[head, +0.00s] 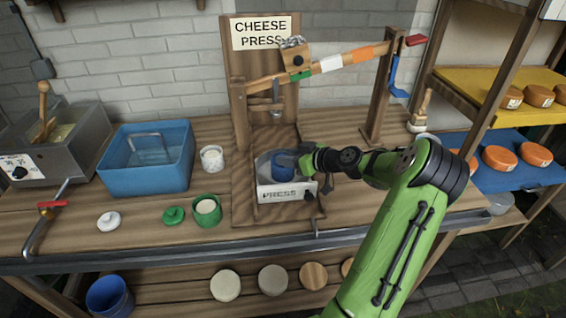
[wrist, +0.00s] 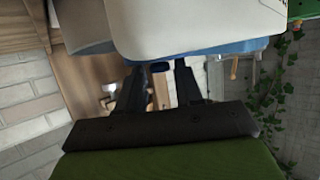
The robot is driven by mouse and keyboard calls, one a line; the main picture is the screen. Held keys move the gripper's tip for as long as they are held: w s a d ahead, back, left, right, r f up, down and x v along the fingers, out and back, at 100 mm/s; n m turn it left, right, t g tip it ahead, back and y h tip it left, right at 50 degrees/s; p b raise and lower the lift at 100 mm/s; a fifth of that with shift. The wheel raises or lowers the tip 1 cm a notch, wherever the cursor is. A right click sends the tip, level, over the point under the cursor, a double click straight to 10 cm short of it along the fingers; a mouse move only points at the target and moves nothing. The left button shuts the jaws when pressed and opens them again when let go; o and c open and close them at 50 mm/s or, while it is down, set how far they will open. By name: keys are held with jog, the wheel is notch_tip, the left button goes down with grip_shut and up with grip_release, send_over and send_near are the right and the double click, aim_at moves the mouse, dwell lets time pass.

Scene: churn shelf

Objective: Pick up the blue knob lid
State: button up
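In the head view a blue cylindrical piece (head: 281,173) sits in the white tray marked PRESS (head: 286,193). I cannot make out a separate blue knob lid there; my gripper hides part of its top. My gripper (head: 292,159) reaches in from the right at the blue piece's upper edge. In the wrist view its two dark fingers (wrist: 159,75) are spread apart. A small dark blue piece (wrist: 160,67) shows between them, with gaps on both sides. It may be the knob, but I cannot tell for certain.
The wooden cheese press (head: 241,95) rises behind the tray, its lever slanting overhead to the right. A blue bin (head: 150,182), a white cup (head: 211,158), a green cup (head: 207,218), a green lid (head: 173,215) and a white lid (head: 108,220) stand left.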

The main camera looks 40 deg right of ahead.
grip_shut()
notch_tip(320, 180, up, 10)
jog(key=p, duration=0.2)
